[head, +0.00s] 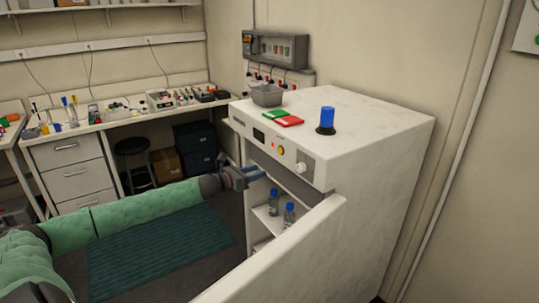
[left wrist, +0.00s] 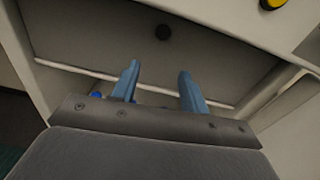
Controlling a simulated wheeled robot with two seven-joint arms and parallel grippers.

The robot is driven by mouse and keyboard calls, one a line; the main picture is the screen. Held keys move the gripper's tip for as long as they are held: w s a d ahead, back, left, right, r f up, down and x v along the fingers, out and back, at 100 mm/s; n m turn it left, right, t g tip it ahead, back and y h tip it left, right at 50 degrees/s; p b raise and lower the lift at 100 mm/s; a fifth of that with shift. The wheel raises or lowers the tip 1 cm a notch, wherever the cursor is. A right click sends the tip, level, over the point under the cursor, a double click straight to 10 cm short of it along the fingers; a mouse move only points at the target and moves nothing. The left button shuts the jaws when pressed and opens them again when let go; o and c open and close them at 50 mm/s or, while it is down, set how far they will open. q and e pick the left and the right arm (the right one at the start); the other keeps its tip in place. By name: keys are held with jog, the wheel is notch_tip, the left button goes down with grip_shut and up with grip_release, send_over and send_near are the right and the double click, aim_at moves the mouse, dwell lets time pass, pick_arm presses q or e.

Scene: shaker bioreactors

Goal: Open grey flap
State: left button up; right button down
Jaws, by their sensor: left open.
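The grey flap (head: 270,168) shows as a grey strip under the control panel of the white cabinet, partly hidden behind my gripper. My left gripper (head: 257,172) is at the cabinet's open front, just before the flap. My right gripper is not in view.
The white cabinet door (head: 285,255) stands open toward me, right of my left arm. Bottles with blue caps (head: 289,212) stand on the shelf below the flap. A blue lamp (head: 327,120) and a grey bin (head: 267,96) stand on the cabinet top. A lab bench (head: 130,115) is behind.

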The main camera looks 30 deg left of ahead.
pick_arm(q)
notch_tip(320, 180, up, 2)
jog(key=r+m, duration=0.1)
jog(key=p, duration=0.4)
send_over(280, 168)
jog(key=s, duration=0.4)
jog(key=shift+a+f, duration=0.25)
jog(key=shift+a, duration=0.15)
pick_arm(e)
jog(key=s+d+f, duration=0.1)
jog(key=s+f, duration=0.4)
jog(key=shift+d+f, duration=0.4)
pick_arm(q)
jog(key=shift+c, duration=0.5)
grip_shut()
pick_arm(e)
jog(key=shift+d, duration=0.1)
